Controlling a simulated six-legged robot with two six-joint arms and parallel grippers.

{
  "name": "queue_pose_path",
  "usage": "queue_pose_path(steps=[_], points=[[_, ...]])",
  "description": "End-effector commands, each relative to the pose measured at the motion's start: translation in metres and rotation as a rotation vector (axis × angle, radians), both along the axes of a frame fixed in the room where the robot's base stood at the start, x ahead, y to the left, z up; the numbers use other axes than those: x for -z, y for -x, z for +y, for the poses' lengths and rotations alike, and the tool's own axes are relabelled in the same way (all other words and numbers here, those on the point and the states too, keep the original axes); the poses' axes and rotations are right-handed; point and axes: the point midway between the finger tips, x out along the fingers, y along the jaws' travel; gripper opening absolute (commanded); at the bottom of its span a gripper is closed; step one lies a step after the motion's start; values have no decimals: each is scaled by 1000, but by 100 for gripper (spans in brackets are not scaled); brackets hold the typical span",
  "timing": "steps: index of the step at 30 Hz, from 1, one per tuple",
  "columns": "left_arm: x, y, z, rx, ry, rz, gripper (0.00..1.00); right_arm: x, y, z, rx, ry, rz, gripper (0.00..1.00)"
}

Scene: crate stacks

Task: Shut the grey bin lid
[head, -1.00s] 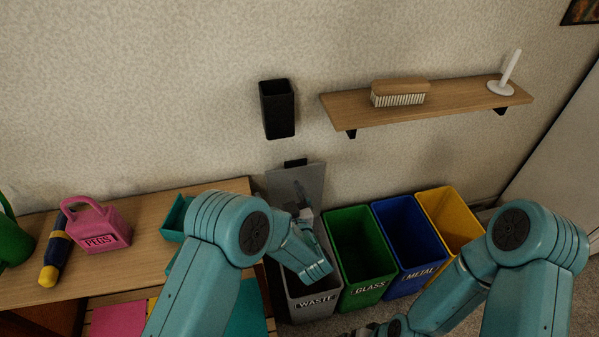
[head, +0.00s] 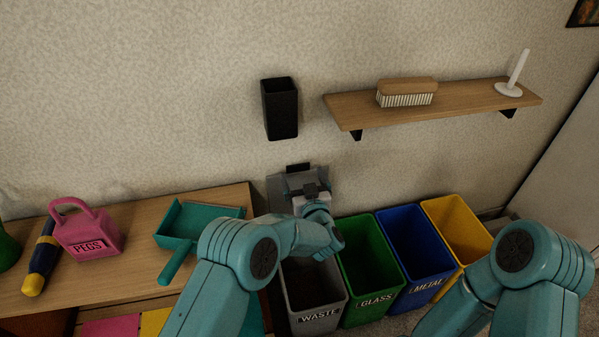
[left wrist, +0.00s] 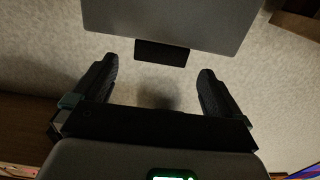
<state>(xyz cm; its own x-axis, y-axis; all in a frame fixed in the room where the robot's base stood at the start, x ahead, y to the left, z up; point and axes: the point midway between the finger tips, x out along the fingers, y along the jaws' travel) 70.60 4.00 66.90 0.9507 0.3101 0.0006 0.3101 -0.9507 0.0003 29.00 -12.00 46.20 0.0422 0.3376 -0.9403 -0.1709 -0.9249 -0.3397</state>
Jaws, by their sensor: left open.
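The grey bin (head: 320,309), marked WASTE, stands at the left end of the bin row, open at the top. Its grey lid (head: 276,192) stands raised near the wall, with a dark tab (head: 298,168) at its upper edge. In the left wrist view, the lid (left wrist: 170,20) fills the top and the tab (left wrist: 162,53) points down between my fingers. My left gripper (left wrist: 158,66) is open, its two dark fingers spread wider than the tab. In the head view it covers much of the lid. I cannot tell whether it touches. My right gripper is out of view.
Green GLASS (head: 370,300), blue METAL (head: 425,284) and yellow (head: 462,240) bins stand open to the right. A dark holder (head: 280,110) and a wooden shelf (head: 450,104) are on the wall. A table (head: 130,270) at left bears a teal dustpan (head: 182,245) and pink PEGS box (head: 92,240).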

Motion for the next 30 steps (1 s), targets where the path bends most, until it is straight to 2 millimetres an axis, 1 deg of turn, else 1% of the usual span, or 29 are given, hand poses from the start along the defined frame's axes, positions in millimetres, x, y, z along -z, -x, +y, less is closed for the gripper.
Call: queue_pose_path(steps=[1,3,6,10,17,18,19,20,21,23,24,25,26,28,30], points=[[2,-9,4,-2,1,-1,100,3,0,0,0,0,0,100],[2,-19,7,-1,0,-1,100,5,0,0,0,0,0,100],[1,-29,10,0,0,-1,100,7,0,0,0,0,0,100],[1,-35,12,1,-1,0,100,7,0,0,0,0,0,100],[0,-36,12,1,-1,0,100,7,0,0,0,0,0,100],[0,-36,12,1,-1,0,97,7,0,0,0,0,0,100],[0,-36,12,1,-1,0,87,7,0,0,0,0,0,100],[0,-35,12,1,-1,0,77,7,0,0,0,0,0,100],[0,-35,12,1,-1,0,64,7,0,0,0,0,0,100],[0,-35,12,1,-1,0,45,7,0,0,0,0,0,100],[0,-35,12,1,-1,0,32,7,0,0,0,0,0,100],[0,-35,12,1,-1,0,22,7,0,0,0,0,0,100],[0,-35,12,1,-1,0,19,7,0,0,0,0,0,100],[2,-34,11,2,-3,-3,19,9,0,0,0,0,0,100],[5,-27,9,0,-10,-20,19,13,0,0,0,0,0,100]])
